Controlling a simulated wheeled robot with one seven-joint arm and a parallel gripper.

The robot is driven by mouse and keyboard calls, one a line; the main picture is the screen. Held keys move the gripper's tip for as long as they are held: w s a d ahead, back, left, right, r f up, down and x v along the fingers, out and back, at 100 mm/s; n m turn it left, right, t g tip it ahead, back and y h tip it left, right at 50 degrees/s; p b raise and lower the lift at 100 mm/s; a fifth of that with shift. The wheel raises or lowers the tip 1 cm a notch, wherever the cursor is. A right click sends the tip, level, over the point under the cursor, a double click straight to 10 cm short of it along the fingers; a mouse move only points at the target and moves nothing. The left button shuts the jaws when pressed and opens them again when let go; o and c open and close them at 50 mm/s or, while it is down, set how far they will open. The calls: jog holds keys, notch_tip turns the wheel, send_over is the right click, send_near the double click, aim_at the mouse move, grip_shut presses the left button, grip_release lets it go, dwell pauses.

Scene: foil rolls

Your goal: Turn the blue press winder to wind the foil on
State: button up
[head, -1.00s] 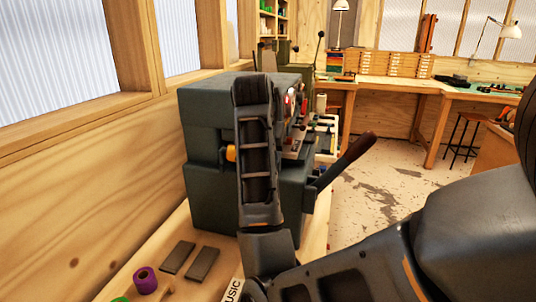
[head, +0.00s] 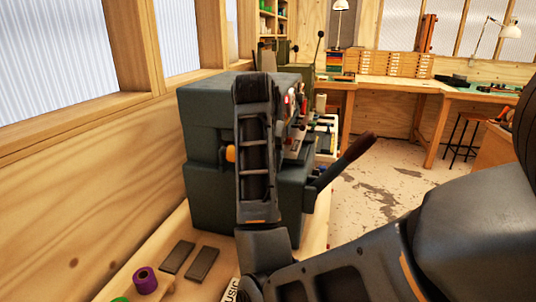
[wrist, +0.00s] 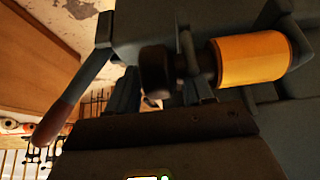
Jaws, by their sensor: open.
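The blue-grey press (head: 212,110) stands at the left of the head view, partly hidden by my arm. A yellow-orange foil roll (head: 231,153) shows at its side, and shows larger in the wrist view (wrist: 252,58). A dark round winder knob (wrist: 155,72) sits left of the roll in the wrist view. My gripper (wrist: 160,88) is open, with its fingers pointing towards the knob, which appears between or just beyond the fingertips. I cannot tell whether they touch it. The gripper is hidden behind my arm in the head view.
A lever with a brown handle (head: 356,146) sticks out right of the press and also shows in the wrist view (wrist: 58,118). Two grey plates (head: 202,264) and a purple roll (head: 145,280) lie on the wooden bench. Open floor (head: 375,190) lies to the right.

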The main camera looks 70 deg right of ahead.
jog(key=shift+r, duration=0.1)
jog(key=v, duration=0.7)
jog(key=shift+a+r, duration=0.15)
jog(key=shift+r, duration=0.1)
dwell(0.4)
